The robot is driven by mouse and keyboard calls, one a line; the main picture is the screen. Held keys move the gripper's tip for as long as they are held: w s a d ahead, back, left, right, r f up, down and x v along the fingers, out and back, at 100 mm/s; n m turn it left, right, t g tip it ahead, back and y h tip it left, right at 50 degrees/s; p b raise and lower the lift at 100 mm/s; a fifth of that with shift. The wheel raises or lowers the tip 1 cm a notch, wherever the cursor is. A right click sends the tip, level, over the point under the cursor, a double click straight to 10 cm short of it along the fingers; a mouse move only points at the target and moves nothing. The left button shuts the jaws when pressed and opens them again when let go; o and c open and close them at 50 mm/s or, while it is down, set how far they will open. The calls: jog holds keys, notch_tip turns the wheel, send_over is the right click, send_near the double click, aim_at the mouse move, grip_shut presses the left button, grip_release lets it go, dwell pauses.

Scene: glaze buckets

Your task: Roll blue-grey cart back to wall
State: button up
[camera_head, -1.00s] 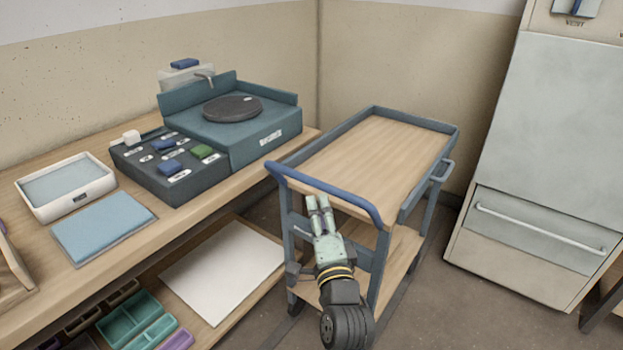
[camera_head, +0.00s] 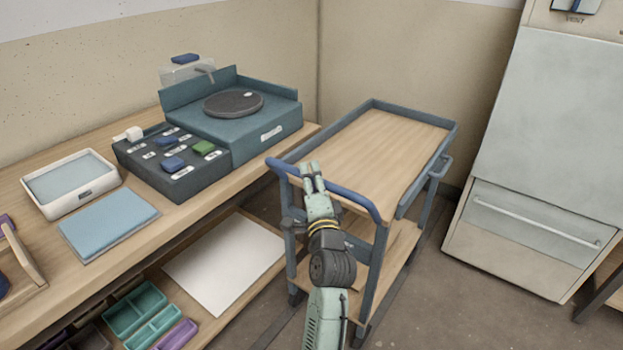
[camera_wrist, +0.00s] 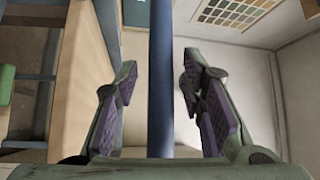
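The blue-grey cart (camera_head: 372,238) stands between the workbench and the large pale cabinet, its far end close to the back wall (camera_head: 400,60). Its wooden top is empty. Its blue push handle (camera_head: 352,197) faces me. My gripper (camera_head: 311,170) is at the handle, left of the handle's middle. In the wrist view the handle bar (camera_wrist: 161,80) runs upright between the two open fingers of my gripper (camera_wrist: 158,95), with a gap on both sides. The fingers' purple pads do not touch the bar.
The workbench (camera_head: 225,190) on the left holds a wheel unit (camera_head: 230,115), a dark box of labelled buttons (camera_head: 170,160) and a white tray (camera_head: 70,180). The pale cabinet (camera_head: 550,130) stands right of the cart. Bare floor (camera_head: 430,290) lies at the right front.

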grip_shut()
dwell(0.6)
